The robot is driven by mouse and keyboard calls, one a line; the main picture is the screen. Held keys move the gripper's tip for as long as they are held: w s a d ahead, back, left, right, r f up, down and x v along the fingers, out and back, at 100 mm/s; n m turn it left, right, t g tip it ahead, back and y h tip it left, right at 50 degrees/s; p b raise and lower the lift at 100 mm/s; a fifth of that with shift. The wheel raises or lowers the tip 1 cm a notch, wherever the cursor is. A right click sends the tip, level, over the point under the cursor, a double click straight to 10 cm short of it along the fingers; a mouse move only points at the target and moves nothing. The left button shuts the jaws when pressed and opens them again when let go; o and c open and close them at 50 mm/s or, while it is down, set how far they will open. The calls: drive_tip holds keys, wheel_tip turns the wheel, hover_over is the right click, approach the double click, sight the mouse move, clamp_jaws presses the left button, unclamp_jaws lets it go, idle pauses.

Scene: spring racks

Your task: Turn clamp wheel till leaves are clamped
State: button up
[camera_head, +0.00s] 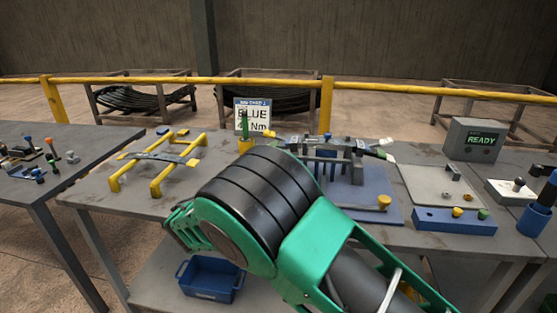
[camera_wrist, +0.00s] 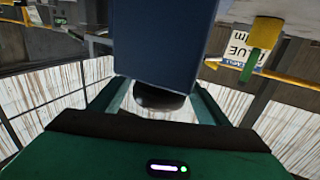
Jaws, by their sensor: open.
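The clamping fixture (camera_head: 362,190) has a blue base plate, dark upright posts and a grey top with a stack of leaves (camera_head: 325,146) across it. It stands on the middle bench, partly hidden behind my arm. I cannot make out the clamp wheel for sure in the head view. My gripper (camera_wrist: 160,90) is open in the wrist view. A blue block (camera_wrist: 165,40) with a dark rounded knob (camera_wrist: 160,98) at its end shows between the fingers. I cannot tell whether the fingers touch it.
A yellow rack (camera_head: 158,180) holding a grey leaf stands left. A sign reading BLUE Nm (camera_head: 252,116) stands behind. A READY display (camera_head: 474,141) and a blue block with buttons (camera_head: 440,221) are at right. A blue bin (camera_head: 208,283) sits below. A yellow rail (camera_head: 420,90) runs behind.

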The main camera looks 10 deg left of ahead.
drive_tip(key=v, duration=0.9)
drive_tip(key=shift+s, duration=0.2)
drive_tip(key=shift+s+f, duration=0.1)
